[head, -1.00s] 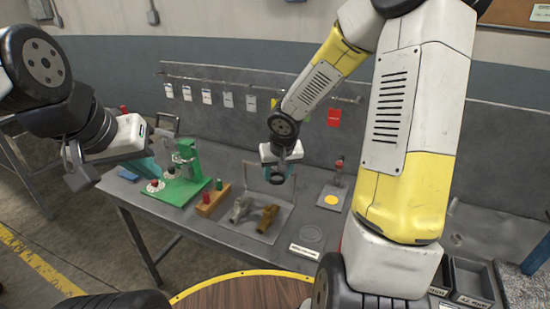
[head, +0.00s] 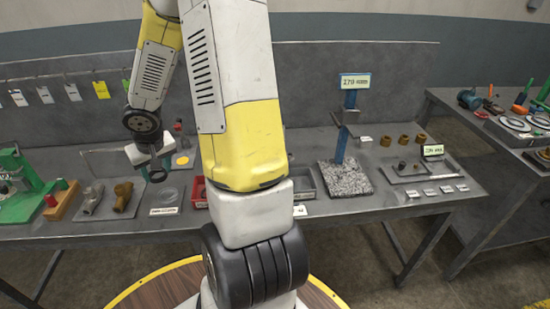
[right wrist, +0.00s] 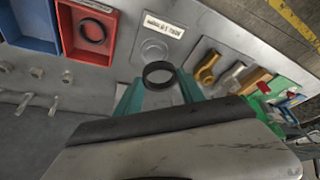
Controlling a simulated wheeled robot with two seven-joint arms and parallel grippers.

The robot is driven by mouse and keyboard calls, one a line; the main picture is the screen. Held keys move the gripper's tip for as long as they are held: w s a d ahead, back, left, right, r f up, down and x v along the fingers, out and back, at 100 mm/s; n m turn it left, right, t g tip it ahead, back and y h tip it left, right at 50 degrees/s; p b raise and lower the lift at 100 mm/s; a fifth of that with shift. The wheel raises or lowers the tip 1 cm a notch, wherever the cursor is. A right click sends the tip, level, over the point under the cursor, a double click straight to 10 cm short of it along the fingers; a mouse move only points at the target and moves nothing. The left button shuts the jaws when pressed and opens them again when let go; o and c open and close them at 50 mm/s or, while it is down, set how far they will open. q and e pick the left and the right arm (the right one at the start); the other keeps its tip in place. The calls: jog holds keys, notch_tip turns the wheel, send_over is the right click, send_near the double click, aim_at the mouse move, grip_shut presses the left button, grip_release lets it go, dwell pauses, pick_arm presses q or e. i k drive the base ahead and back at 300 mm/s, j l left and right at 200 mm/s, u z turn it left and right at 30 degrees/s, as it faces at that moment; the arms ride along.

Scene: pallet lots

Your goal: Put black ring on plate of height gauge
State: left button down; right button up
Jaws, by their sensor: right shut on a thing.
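My right gripper (head: 155,172) is shut on a black ring (head: 157,176), held above the bench. In the right wrist view the ring (right wrist: 158,73) sits between the teal fingertips of the gripper (right wrist: 160,88). The height gauge (head: 342,140) stands on the bench right of my arm, with a blue column and a display on top. Its speckled grey plate (head: 345,182) looks bare. The gripper is well left of the plate. My left gripper is out of view.
In the right wrist view, a second black ring (right wrist: 93,32) lies in a red bin (right wrist: 82,50), beside a blue bin (right wrist: 30,42). Brown rings (head: 403,139) and a tray (head: 418,167) are right of the gauge. A green fixture (head: 18,185) stands at left.

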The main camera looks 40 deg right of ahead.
aim_at(344, 174)
jog(key=k+l, duration=0.4)
jog(key=l, duration=0.2)
jog(key=k+l+u, duration=0.15)
jog(key=k+l, duration=0.25)
jog(key=l, duration=0.25)
jog(key=k+l, duration=0.4)
jog(key=l, duration=0.15)
jog(key=k+l, duration=0.1)
jog(key=l, duration=0.3)
jog(key=l+u, duration=0.1)
jog(key=l, duration=0.35)
jog(key=k+l, duration=0.15)
jog(key=l, duration=0.25)
jog(key=k+l, duration=0.1)
jog(key=l, duration=0.35)
jog(key=i+l+u, duration=0.1)
jog(key=l, duration=0.25)
